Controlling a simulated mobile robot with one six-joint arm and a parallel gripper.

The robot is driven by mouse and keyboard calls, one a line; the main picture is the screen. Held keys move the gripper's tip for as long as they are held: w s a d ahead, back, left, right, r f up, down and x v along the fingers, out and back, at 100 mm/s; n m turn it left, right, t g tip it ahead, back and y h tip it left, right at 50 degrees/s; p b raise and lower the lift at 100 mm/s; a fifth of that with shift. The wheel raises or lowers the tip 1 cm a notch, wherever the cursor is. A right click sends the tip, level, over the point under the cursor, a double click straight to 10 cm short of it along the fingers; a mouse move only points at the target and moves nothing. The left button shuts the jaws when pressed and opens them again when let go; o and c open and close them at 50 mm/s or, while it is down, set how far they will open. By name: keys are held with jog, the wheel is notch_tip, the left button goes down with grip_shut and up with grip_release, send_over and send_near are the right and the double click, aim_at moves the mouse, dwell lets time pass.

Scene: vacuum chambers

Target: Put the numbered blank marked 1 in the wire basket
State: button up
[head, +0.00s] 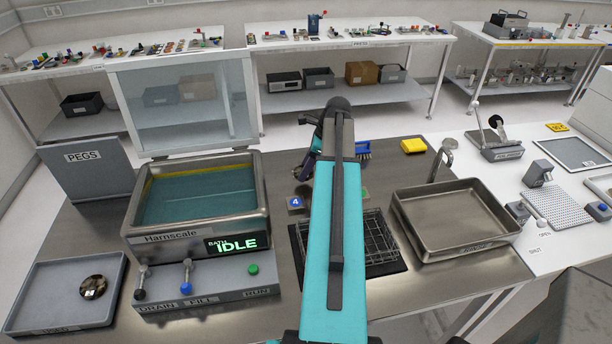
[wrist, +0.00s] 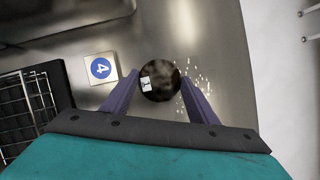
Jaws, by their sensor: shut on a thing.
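In the wrist view, my gripper (wrist: 159,77) is shut on a dark round blank (wrist: 165,88). The blank has a small white label on its left side; I cannot read its mark for sure. The wire basket (wrist: 28,115) is at the left of the wrist view, apart from the gripper. In the head view, the black wire basket (head: 379,240) stands on the steel bench beside my arm, which covers part of it. My fingers and the held blank are mostly hidden behind my arm there.
A block with a blue 4 (wrist: 100,68) lies between basket and gripper; it shows in the head view (head: 296,203). The bath (head: 195,200) reads IDLE at left. A grey tray (head: 50,297) holds another round dark piece (head: 93,287). A steel tray (head: 455,222) is at right.

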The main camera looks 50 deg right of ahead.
jog(key=shift+f, duration=0.1)
jog(key=shift+f+p, duration=0.55)
jog(key=shift+f, duration=1.2)
jog(key=shift+f, duration=0.1)
jog(key=o, duration=1.6)
jog(key=shift+s+r, duration=0.1)
jog(key=shift+r, duration=0.1)
jog(key=shift+b+v, duration=1.8)
jog(key=shift+v, duration=4.1)
